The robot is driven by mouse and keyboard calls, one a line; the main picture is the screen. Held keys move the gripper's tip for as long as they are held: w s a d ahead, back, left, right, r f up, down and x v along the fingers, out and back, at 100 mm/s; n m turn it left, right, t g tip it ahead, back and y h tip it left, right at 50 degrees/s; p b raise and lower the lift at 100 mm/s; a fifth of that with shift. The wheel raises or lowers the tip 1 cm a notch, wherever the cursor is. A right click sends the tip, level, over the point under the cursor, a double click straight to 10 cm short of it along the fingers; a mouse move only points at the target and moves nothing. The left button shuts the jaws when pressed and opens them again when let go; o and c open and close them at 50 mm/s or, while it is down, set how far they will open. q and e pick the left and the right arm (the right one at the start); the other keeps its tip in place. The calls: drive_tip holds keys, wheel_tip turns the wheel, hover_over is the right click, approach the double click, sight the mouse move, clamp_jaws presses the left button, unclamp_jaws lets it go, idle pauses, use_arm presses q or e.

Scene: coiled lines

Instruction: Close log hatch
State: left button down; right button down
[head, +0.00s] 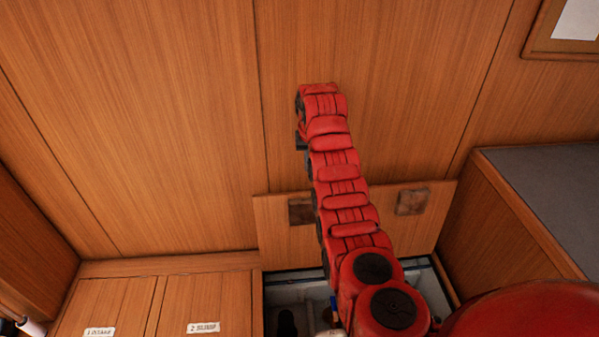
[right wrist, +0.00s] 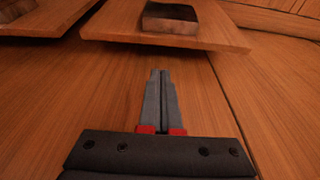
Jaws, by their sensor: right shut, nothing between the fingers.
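A raised wooden hatch lid (head: 428,228) stands up against the panelled wall behind an open hatch opening (head: 282,296). It has a brown patch (head: 411,202) on its right part and another on its left. My red right arm crosses in front of its middle. In the right wrist view, my right gripper (right wrist: 160,72) is shut and empty, its fingertips over bare wood. A board (right wrist: 205,37) with a dark block (right wrist: 170,18) lies beyond the tips, apart from them. A second board edge shows at top left. In the head view, the right gripper is hidden behind its arm. My left gripper is not visible.
Left of the opening are shut wooden lids (head: 120,297) with small white labels (head: 203,328). A grey-topped wooden cabinet (head: 545,190) stands at the right. A framed sheet (head: 577,20) hangs at upper right. The wall left of my arm is clear.

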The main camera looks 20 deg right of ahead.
drive_tip(key=x, duration=0.8)
drive_tip(key=shift+s+d, duration=0.1)
drive_tip(key=shift+s, duration=0.15)
drive_tip(key=shift+b+x, duration=0.3)
drive_tip(key=shift+x, duration=0.6)
drive_tip(key=shift+w, duration=0.1)
